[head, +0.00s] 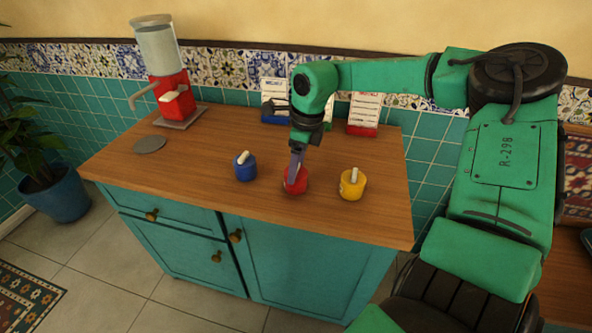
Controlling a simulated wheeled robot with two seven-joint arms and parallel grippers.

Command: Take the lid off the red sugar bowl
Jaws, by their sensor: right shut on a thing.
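The red sugar bowl (296,187) stands on the wooden counter between a blue bowl (245,172) and a yellow bowl (352,190). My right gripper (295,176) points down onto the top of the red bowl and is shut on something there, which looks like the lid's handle. The fingers hide most of the lid, so I cannot tell whether it is seated on the rim or raised. The blue and yellow bowls each have a pale upright piece on top. My left gripper is not in view.
The front left of the counter is clear.

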